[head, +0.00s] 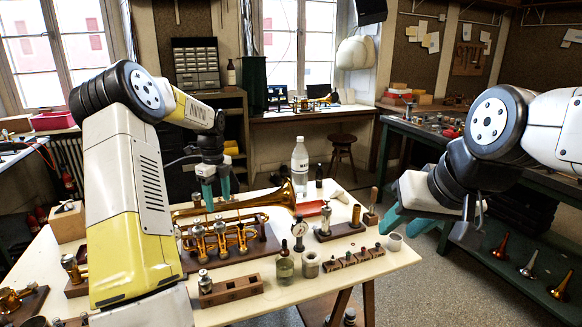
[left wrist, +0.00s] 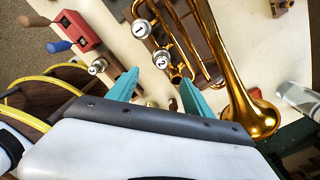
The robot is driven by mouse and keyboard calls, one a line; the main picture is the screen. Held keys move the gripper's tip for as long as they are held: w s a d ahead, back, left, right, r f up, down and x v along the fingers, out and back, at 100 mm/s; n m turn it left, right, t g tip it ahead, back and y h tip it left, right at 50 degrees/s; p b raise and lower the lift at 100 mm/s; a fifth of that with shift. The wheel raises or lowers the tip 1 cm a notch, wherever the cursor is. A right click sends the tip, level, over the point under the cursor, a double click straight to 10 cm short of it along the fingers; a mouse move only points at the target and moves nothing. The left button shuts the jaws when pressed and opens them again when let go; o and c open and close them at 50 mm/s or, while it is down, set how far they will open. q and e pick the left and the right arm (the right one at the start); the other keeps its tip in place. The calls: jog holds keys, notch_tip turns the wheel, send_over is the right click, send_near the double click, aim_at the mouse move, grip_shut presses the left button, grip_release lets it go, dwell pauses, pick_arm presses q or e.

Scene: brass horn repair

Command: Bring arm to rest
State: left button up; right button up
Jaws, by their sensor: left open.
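My left gripper (head: 216,188) hangs over the workbench (head: 330,278), fingers pointing down behind the trumpet's valves. Its teal fingers are apart with nothing held. In the left wrist view the same gripper (left wrist: 158,90) shows open, with valve caps and part of the brass trumpet (left wrist: 238,95) beyond the fingertips. The trumpet (head: 270,199) lies on a dark wooden stand, bell to the right; I cannot tell whether a finger touches it. My right gripper (head: 408,218) is off the bench's right side, its teal fingers apart and empty, partly covered by my own wrist.
A white bottle (head: 299,165) stands behind the bell. A green bench (head: 500,245) with horn parts is at right. Open floor lies between the benches.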

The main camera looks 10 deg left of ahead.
pick_arm(q)
jog(key=s+d+r+n+t, duration=0.3)
jog(key=s+d+r+n, duration=0.65)
jog(key=s+r, duration=0.5)
jog(key=s+d+n+t, duration=0.1)
jog(key=s+d+n, duration=0.1)
jog(key=s+n, duration=0.2)
jog(key=s+d+r+n+t+h, duration=0.1)
jog(key=s+n, duration=0.3)
jog(key=s, duration=0.4)
jog(key=s+d+n+t+h, duration=0.1)
jog(key=s+d+n, duration=0.3)
jog(key=s, duration=0.2)
jog(key=shift+r, duration=0.2)
